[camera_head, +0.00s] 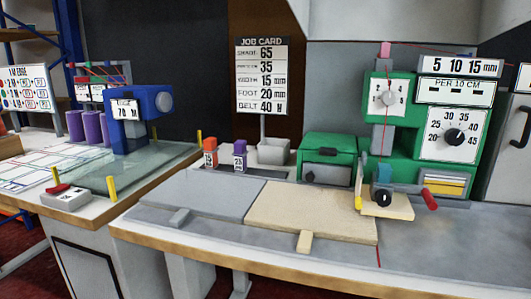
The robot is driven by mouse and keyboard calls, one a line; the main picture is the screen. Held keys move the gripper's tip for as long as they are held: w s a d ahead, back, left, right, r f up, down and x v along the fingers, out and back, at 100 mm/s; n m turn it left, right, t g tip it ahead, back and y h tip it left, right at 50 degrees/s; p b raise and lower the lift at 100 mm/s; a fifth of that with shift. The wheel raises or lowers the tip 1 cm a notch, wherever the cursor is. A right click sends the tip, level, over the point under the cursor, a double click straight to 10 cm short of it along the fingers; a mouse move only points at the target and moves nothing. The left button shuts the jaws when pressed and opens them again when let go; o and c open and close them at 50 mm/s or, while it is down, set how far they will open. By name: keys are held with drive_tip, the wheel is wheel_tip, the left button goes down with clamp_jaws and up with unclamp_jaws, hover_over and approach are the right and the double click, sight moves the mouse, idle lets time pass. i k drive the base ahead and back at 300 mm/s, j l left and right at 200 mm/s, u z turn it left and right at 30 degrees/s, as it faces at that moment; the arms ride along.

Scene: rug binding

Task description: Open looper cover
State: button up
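A green sewing machine (400,140) stands at the right of the near table. At its left is a low green housing (318,145) with a dark handle (327,152) on its upper front. A grey front panel (332,175) with a small dark knob sits below the handle. This housing looks like the looper cover, though no label names it, and it appears closed. A red-handled lever (430,198) sticks out to the right of the presser area. My gripper is not in view.
A beige board (310,212) and a grey plate (200,195) lie on the table (440,250) before the machine. Orange (210,152) and purple (240,155) spools stand left of the housing. A job card (262,75) rises behind. A second table holds a blue machine (135,130).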

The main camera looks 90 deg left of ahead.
sight(327, 144)
drive_tip(key=u, duration=2.8)
